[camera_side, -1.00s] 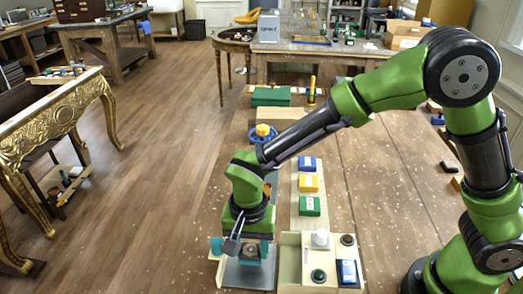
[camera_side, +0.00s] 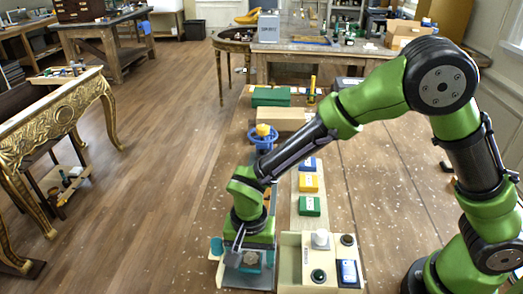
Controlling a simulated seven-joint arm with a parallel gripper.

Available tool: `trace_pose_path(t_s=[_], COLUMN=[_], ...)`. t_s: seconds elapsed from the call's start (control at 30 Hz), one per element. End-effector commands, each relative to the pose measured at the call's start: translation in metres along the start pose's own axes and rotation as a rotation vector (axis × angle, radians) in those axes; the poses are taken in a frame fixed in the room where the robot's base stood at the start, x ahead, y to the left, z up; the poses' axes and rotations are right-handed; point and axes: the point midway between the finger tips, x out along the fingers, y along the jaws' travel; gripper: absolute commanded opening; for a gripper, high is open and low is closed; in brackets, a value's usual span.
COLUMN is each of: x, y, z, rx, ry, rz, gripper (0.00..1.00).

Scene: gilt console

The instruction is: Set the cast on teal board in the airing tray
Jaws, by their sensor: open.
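A small grey cast (camera_side: 251,258) sits on a teal board (camera_side: 262,267), on a grey plate at the near end of the bench. My gripper (camera_side: 236,258) is open and points down at the left side of the cast and board. The picture is too small to tell whether the fingers touch either one. A cream tray (camera_side: 291,270), which looks like the airing tray, stands just right of the grey plate.
A teal round piece (camera_side: 216,246) stands left of my gripper. Blue, yellow (camera_side: 308,182) and green (camera_side: 309,206) blocks lie in a row behind the tray. A blue handwheel with a yellow top (camera_side: 263,135) stands farther back. The bench right of the row is mostly clear.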

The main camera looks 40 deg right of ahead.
Motion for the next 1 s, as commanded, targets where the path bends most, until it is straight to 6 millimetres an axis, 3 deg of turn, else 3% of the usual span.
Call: trace_pose_path(t_s=[0.17, 0.6, 0.83, 1.0], x=[-0.009, -0.096, -0.121, -0.148], y=[-0.001, -0.001, 0.000, 0.019], z=[0.000, 0.000, -0.001, -0.020], rx=[0.000, -0.001, -0.001, -0.031], ry=[0.001, 0.000, 0.001, -0.009], rz=[-0.003, -0.005, -0.004, -0.069], gripper=[0.76, 0.76, 0.76, 0.76])
